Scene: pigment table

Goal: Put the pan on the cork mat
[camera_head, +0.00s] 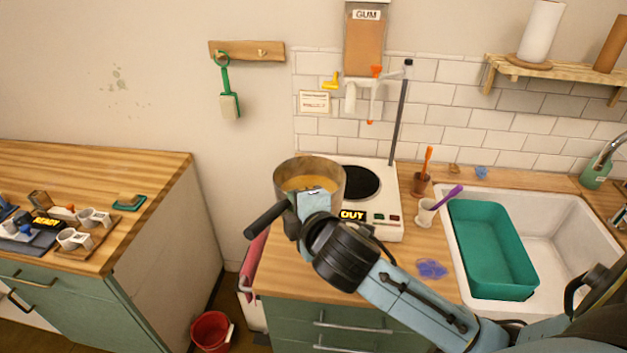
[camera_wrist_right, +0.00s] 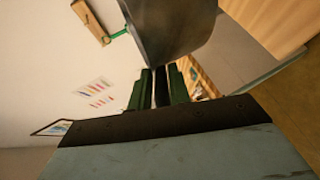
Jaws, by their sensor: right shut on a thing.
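The pan (camera_head: 334,186) is a round metal pot with yellow-orange contents and a dark handle (camera_head: 267,220). It is in front of the left part of the white hot plate (camera_head: 385,222) in the head view; I cannot tell whether it touches it. My right gripper (camera_head: 303,203) is shut on the pan at its handle side. The wrist view shows the grey pan wall (camera_wrist_right: 172,30) just beyond the gripper's fingers (camera_wrist_right: 161,88). I cannot make out the cork mat with certainty; a brown mat (camera_head: 98,241) under white cups lies on the left counter. My left gripper is out of view.
The left counter (camera_head: 105,160) has free room at its back; a green-edged pad (camera_head: 129,202) lies near its right edge. A floor gap with a red bucket (camera_head: 209,332) separates the counters. A brown pot (camera_head: 420,184), white cup (camera_head: 425,213) and teal basin (camera_head: 490,250) stand right.

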